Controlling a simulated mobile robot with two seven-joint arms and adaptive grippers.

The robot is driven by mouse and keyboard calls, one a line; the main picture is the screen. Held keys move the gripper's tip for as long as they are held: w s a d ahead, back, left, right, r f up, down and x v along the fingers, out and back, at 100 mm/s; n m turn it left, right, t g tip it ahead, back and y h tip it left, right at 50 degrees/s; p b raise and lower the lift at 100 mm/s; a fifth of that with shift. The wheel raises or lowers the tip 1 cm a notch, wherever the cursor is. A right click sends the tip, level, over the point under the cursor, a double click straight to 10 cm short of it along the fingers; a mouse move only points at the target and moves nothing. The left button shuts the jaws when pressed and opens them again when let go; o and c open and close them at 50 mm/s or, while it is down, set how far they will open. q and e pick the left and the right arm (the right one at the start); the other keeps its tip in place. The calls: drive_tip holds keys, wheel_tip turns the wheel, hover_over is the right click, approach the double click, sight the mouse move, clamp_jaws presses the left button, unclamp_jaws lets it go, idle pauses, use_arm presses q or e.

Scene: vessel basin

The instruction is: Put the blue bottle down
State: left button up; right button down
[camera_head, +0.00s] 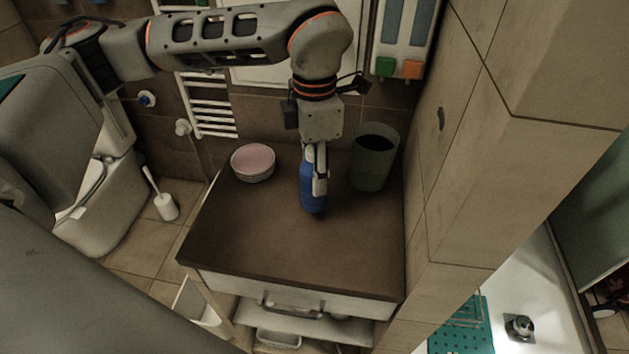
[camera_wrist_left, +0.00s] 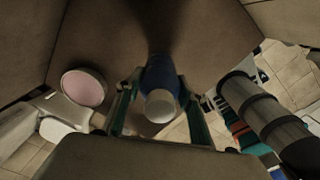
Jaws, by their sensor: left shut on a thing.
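The blue bottle (camera_head: 308,190) is upright at the middle of the brown cabinet top (camera_head: 270,235) in the head view. My left gripper (camera_head: 319,172) comes down from above and is shut on the bottle. In the left wrist view the bottle (camera_wrist_left: 160,84) sits between the two fingers of the gripper (camera_wrist_left: 157,100), with its pale round end facing the camera. I cannot tell for sure whether the bottle's base touches the cabinet top. My right gripper is not in view.
A pink-filled white bowl (camera_head: 253,163) stands to the left of the bottle. A dark grey-green bin (camera_head: 374,158) stands close on the right, near the tiled wall (camera_head: 460,150). The front of the cabinet top is clear. A toilet brush (camera_head: 165,205) stands on the floor.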

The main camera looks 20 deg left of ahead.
use_arm(q)
drive_tip(key=shift+f, duration=1.65)
drive_tip(key=shift+f, duration=0.15)
drive_tip(key=o, duration=1.2)
drive_tip(key=shift+o, duration=0.2)
